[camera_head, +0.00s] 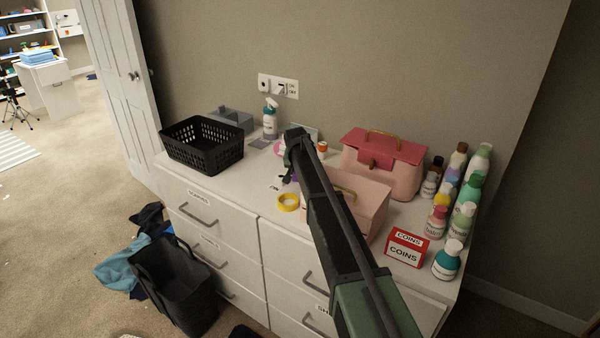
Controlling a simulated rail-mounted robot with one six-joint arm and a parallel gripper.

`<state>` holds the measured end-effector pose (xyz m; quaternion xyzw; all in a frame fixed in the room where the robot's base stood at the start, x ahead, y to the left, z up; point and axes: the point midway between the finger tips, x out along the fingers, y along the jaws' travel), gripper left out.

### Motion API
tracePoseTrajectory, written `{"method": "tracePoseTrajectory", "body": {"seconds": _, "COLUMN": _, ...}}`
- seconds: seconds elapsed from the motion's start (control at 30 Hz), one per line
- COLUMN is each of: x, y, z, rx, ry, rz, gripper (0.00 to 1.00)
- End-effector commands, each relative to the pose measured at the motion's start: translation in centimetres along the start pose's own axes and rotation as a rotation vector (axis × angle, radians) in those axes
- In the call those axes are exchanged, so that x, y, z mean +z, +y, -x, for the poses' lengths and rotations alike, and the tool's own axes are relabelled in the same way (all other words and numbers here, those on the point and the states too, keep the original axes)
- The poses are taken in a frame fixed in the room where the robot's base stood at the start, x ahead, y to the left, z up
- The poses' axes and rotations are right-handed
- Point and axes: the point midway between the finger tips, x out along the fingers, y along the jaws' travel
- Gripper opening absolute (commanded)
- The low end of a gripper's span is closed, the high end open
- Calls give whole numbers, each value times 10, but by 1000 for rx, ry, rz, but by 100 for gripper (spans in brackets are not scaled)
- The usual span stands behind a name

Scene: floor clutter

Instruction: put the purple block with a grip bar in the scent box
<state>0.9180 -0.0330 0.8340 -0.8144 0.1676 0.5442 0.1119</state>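My arm reaches over the white dresser from the lower right. My gripper (287,179) is small and dark at its far end, low over the dresser top. A small patch of purple (295,178) shows beside the gripper, mostly hidden by my arm; it may be the purple block, but I cannot tell whether it is held. No scent box label is readable. A pink box with a red lid and gold handle (407,180) stands at the back. A paler pink box with a gold handle (372,199) stands in front, partly behind my arm.
A black basket (203,146), spray bottle (270,122) and yellow tape ring (288,202) are on the left part of the dresser (235,187). Several bottles (465,190) and a red-and-white coins box (406,247) crowd the right. A dark bin (175,285) stands on the floor.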

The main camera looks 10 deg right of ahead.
Motion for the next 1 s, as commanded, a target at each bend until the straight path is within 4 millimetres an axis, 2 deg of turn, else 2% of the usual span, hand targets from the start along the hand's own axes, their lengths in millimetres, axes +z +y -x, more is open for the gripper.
{"method": "tracePoseTrajectory", "body": {"seconds": 0.03, "x": 0, "y": 0, "z": -1, "rx": 0, "ry": 0, "rz": 0, "gripper": 53}}
{"method": "tracePoseTrajectory", "body": {"seconds": 0.17, "x": 0, "y": 0, "z": 0, "rx": 0, "ry": 0, "rz": 0, "gripper": 73}}
{"method": "tracePoseTrajectory", "body": {"seconds": 0.43, "x": 0, "y": 0, "z": 0, "rx": 0, "ry": 0, "rz": 0, "gripper": 74}}
{"method": "tracePoseTrajectory", "body": {"seconds": 0.53, "x": -2, "y": 0, "z": 7, "rx": 0, "ry": 0, "rz": 0, "gripper": 74}}
{"method": "tracePoseTrajectory", "body": {"seconds": 0.67, "x": -4, "y": 0, "z": 32, "rx": 0, "ry": 0, "rz": 0, "gripper": 74}}
{"method": "tracePoseTrajectory", "body": {"seconds": 0.9, "x": -5, "y": 0, "z": 98, "rx": -1, "ry": 0, "rz": 0, "gripper": 74}}
{"method": "tracePoseTrajectory", "body": {"seconds": 1.0, "x": -4, "y": 0, "z": 118, "rx": -1, "ry": 0, "rz": 0, "gripper": 74}}
